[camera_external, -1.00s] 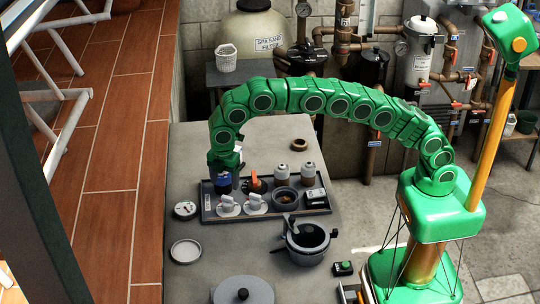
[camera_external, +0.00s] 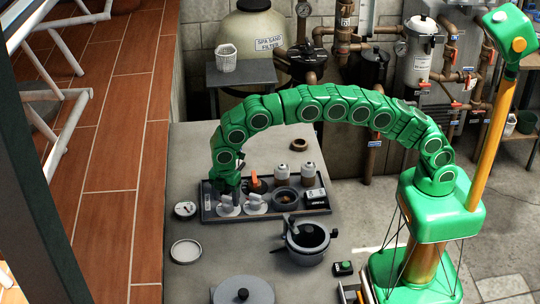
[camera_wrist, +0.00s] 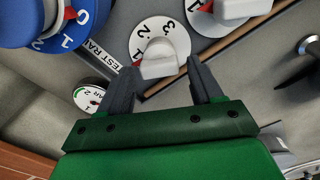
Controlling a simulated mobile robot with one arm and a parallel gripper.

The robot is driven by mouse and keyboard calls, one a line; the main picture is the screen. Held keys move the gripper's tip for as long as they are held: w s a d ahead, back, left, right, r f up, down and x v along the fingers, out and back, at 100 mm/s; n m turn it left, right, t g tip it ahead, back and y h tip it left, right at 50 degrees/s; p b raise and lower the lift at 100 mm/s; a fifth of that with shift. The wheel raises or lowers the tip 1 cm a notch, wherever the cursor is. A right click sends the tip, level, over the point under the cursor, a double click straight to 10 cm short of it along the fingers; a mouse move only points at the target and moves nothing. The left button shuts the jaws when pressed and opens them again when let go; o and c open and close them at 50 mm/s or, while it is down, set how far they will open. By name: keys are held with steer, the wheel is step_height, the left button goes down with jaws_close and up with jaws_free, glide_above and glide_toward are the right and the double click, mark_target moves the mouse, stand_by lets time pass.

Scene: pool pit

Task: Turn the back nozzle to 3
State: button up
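My gripper (camera_wrist: 163,70) is open, with its dark fingers on either side of a white nozzle (camera_wrist: 158,58). I cannot tell whether they touch it. A second white nozzle (camera_wrist: 240,8) with a red mark shows at the upper right. A blue nozzle (camera_wrist: 22,22) on a blue dial with 0 and 1 is at upper left. In the external view my gripper (camera_external: 238,193) is low over the left white nozzle (camera_external: 228,207); the other white one (camera_external: 255,204) is to its right. I cannot tell which nozzle the task calls back.
A gauge (camera_external: 186,209) lies left of the tray. A grey pot (camera_external: 306,240) and a shallow dish (camera_external: 185,251) stand in front.

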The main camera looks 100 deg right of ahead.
steer(key=c, duration=0.9)
steer(key=shift+m, duration=0.3)
steer(key=m, duration=0.4)
steer(key=shift+d+m, duration=0.15)
steer(key=shift+m, duration=0.15)
steer(key=m, duration=0.4)
steer(key=shift+w+d+m, duration=0.1)
steer(key=shift+m, duration=0.2)
steer(key=m, duration=0.3)
steer(key=shift+d+m, duration=0.1)
steer(key=shift+m, duration=0.2)
steer(key=m, duration=0.3)
steer(key=shift+m, duration=0.4)
steer(key=m, duration=0.6)
steer(key=shift+s+d, duration=0.15)
steer(key=shift+s, duration=0.05)
steer(key=shift+m, duration=0.4)
